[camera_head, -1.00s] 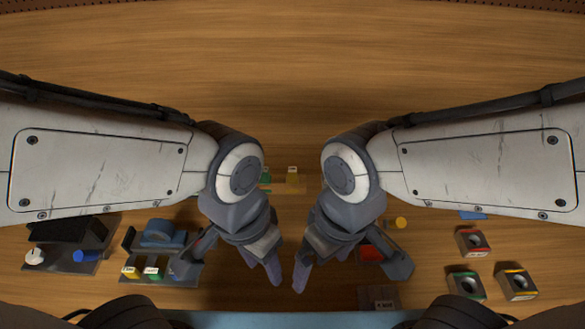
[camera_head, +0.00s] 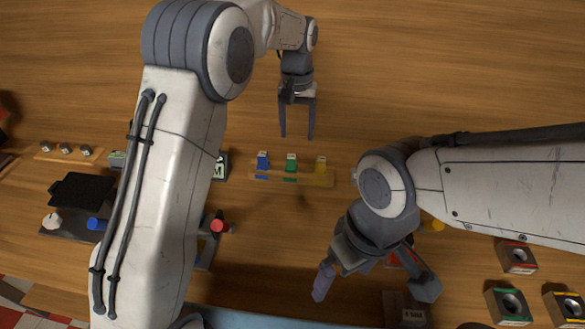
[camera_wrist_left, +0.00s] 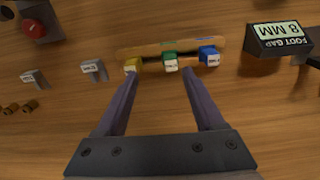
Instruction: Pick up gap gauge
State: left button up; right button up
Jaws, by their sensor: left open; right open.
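Three tagged gauge pieces stand in a row on a wooden rack (camera_head: 300,180): blue (camera_head: 262,161), green (camera_head: 291,163) and yellow (camera_head: 321,164). In the left wrist view the order is reversed: yellow (camera_wrist_left: 132,66), green (camera_wrist_left: 170,62), blue (camera_wrist_left: 208,56). Their small label writing is not readable. My left gripper (camera_head: 297,137) is open and empty, just beyond the row in the head view. In the left wrist view its fingertips (camera_wrist_left: 160,73) point at the yellow and green pieces.
A dark sign reading FOOT GAP 8 MM (camera_wrist_left: 281,36) stands beside the blue end. A red knob (camera_head: 220,225) and a black block (camera_head: 82,188) are at left. Colour-marked blocks with holes (camera_head: 508,305) are at lower right. The far table is clear.

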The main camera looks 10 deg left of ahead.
pick_arm(q)
jog(key=shift+w+a+f+n, duration=0.15)
jog(key=shift+w+a+f, duration=0.3)
jog(key=shift+w, duration=0.15)
jog(key=shift+w+a+f+n, duration=0.15)
jog(key=shift+w+a+f, duration=0.25)
jog(key=shift+w, duration=0.2)
send_over(291, 156)
notch_tip(291, 156, down, 5)
jog(key=shift+s+d+r, duration=0.15)
jog(key=shift+r, duration=0.05)
notch_tip(291, 156, down, 5)
jog(key=shift+r+p, duration=0.2)
jog(key=shift+p, duration=0.75)
jog(key=shift+f, duration=0.5)
grip_shut()
